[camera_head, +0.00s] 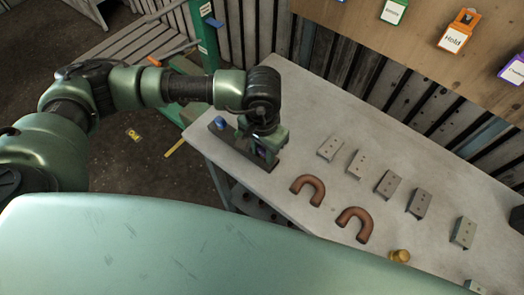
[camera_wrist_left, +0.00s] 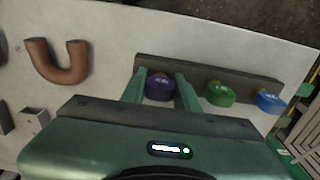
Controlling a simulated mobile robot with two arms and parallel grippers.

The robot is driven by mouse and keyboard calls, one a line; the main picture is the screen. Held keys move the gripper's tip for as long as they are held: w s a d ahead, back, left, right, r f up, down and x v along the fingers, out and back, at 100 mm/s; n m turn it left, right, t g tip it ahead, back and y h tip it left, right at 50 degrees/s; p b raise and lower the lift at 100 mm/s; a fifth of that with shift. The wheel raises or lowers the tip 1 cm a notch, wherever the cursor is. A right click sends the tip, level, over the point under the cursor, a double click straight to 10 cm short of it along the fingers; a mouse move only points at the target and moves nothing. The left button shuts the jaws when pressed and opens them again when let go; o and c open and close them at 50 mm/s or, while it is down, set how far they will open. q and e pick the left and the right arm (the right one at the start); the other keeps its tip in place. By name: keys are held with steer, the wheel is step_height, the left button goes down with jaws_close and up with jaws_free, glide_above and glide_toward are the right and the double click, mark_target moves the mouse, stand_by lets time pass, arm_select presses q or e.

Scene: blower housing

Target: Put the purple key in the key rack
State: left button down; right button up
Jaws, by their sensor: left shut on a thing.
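My left gripper (camera_head: 263,153) is at the far left part of the table, over a dark bar that looks like the key rack (camera_head: 232,137). In the left wrist view the two green fingers of my left gripper (camera_wrist_left: 160,90) are shut on the purple key (camera_wrist_left: 159,86), one on each side of its round head. The key rack (camera_wrist_left: 205,68) lies under it, with a green key (camera_wrist_left: 220,93) and a blue key (camera_wrist_left: 267,102) in a row beside it. The purple key's lower part is hidden, so I cannot tell whether it is seated. My right gripper is not in view.
Two brown U-shaped pipes (camera_head: 308,189) lie on the pale table (camera_head: 300,120) near the rack. Several grey metal blocks (camera_head: 388,183) and a brass piece (camera_head: 400,256) lie further right. A wooden board (camera_head: 420,30) with labelled coloured tags hangs behind.

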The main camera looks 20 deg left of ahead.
arm_select(q)
steer(key=shift+s+f, duration=0.45)
steer(key=shift+f, duration=0.3)
steer(key=c, duration=1)
jaws_free()
steer(key=shift+o, duration=0.2)
steer(key=r, duration=0.2)
steer(key=w+r+b, duration=0.1)
steer(key=r, duration=0.1)
steer(key=shift+w+d+r, duration=0.15)
steer(key=r, duration=0.3)
steer(key=r+b, duration=0.1)
steer(key=shift+s+a+r, duration=0.2)
steer(key=shift+s+r, duration=0.2)
steer(key=shift+w+r, duration=0.1)
